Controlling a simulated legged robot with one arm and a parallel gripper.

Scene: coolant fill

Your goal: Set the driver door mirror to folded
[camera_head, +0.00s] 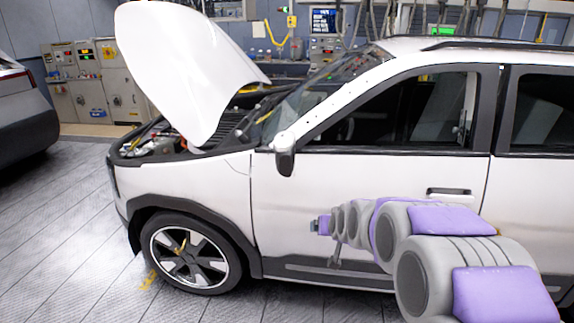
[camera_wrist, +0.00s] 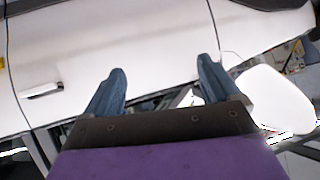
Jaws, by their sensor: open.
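The driver door mirror (camera_head: 284,155) sits at the front corner of the door window in the head view. It has a white cap and a dark housing; I cannot tell its fold angle well. The white driver door (camera_head: 370,185) is shut. My gripper (camera_head: 322,225) is in front of the door, below and to the right of the mirror, apart from it. In the wrist view my gripper (camera_wrist: 163,75) shows two blue-grey fingers spread apart, with nothing between them but the white door panel behind. I cannot make out the mirror clearly in the wrist view.
The door handle (camera_head: 449,191) is to the right of my gripper; it also shows in the wrist view (camera_wrist: 44,90). The hood (camera_head: 180,70) is raised. The front wheel (camera_head: 188,252) is at lower left. Another car (camera_head: 22,110) stands far left. The floor at left is clear.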

